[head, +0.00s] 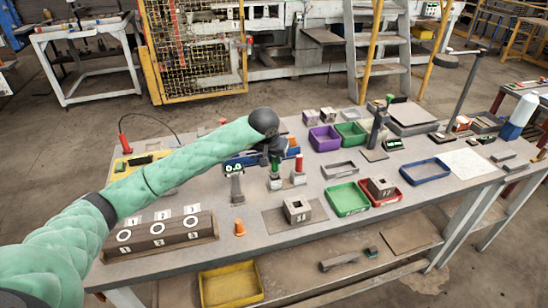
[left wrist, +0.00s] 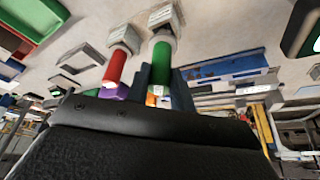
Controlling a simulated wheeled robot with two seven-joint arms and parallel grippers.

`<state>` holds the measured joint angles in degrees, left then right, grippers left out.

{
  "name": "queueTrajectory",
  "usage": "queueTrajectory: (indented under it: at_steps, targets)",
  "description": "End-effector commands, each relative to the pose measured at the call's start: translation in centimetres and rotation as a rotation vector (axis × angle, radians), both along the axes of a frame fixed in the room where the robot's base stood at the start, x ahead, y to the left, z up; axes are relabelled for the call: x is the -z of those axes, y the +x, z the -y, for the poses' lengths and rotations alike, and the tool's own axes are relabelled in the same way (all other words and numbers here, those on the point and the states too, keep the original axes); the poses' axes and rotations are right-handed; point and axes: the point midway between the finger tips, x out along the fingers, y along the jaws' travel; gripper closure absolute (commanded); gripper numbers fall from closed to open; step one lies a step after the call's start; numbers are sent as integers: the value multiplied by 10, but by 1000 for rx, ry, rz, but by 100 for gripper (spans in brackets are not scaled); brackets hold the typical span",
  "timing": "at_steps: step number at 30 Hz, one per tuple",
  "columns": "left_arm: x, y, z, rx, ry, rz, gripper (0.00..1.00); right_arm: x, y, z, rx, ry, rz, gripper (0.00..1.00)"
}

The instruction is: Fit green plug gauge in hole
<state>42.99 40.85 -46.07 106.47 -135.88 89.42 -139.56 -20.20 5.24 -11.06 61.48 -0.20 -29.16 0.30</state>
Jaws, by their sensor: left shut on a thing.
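The green plug gauge (head: 275,168) stands upright in a small light block (head: 275,184) near the middle of the table. My left gripper (head: 274,155) reaches it from above and is shut on it. In the left wrist view, the green plug gauge (left wrist: 161,62) shows between the fingers (left wrist: 160,84), with its end at the light block (left wrist: 160,18). A red plug gauge (head: 299,163) stands in a similar block just to the right. My right gripper is not in view.
A green tray (head: 345,205) and a red tray holding another hollow brick (head: 381,187) lie to the right. A blue tray (head: 425,175) lies farther right.

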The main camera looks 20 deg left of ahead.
Motion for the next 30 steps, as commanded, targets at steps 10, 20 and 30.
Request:
queueTrajectory:
  at_steps: [10, 20, 30]
  targets:
    - [5, 0, 0, 0, 0, 1, 100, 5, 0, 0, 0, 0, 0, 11]
    - [10, 0, 0, 0, 0, 1, 100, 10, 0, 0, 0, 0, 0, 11]
    - [15, 0, 0, 0, 0, 1, 100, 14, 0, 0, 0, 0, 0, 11]
